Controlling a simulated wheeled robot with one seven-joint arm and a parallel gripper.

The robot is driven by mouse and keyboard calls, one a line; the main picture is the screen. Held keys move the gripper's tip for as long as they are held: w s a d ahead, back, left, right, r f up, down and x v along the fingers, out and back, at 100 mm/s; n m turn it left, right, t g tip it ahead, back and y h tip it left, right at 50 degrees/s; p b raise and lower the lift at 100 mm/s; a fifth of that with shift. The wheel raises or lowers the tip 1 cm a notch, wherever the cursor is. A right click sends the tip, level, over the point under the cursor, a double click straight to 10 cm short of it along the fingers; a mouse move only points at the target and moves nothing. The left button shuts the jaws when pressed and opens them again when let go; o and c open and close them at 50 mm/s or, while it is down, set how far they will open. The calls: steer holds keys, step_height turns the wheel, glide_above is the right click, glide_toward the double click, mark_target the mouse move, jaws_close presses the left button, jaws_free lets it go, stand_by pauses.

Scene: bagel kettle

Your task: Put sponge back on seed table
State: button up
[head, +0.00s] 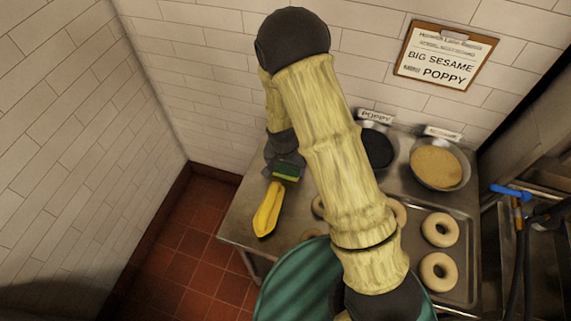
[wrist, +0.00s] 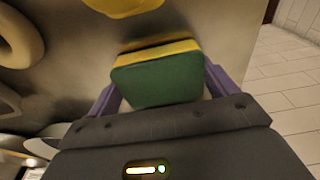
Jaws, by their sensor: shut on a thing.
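A sponge (head: 286,170) with a green side and a yellow side is at the back left of the steel seed table (head: 240,213). It also shows large in the wrist view (wrist: 157,80), green face toward the camera. My gripper (wrist: 160,85) has its two purple fingers on either side of the sponge and is shut on it. In the head view my gripper (head: 284,163) is mostly hidden by my own wrist. The sponge is over the table; I cannot tell whether it touches the surface.
A yellow object (head: 268,210), perhaps bananas, lies just in front of the sponge. A poppy bowl (head: 378,148) and a sesame bowl (head: 437,167) stand at the back. A tray (head: 462,222) of bagels is at the right. The table's left edge is near the sponge.

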mark_target(284, 170)
steer(key=shift+f, duration=0.15)
steer(key=o, duration=0.8)
step_height(284, 170, up, 12)
steer(key=s+b, duration=0.1)
steer(key=b, duration=0.1)
steer(key=shift+s+a+r, duration=0.2)
steer(key=shift+s+a, duration=0.05)
stand_by(0.5)
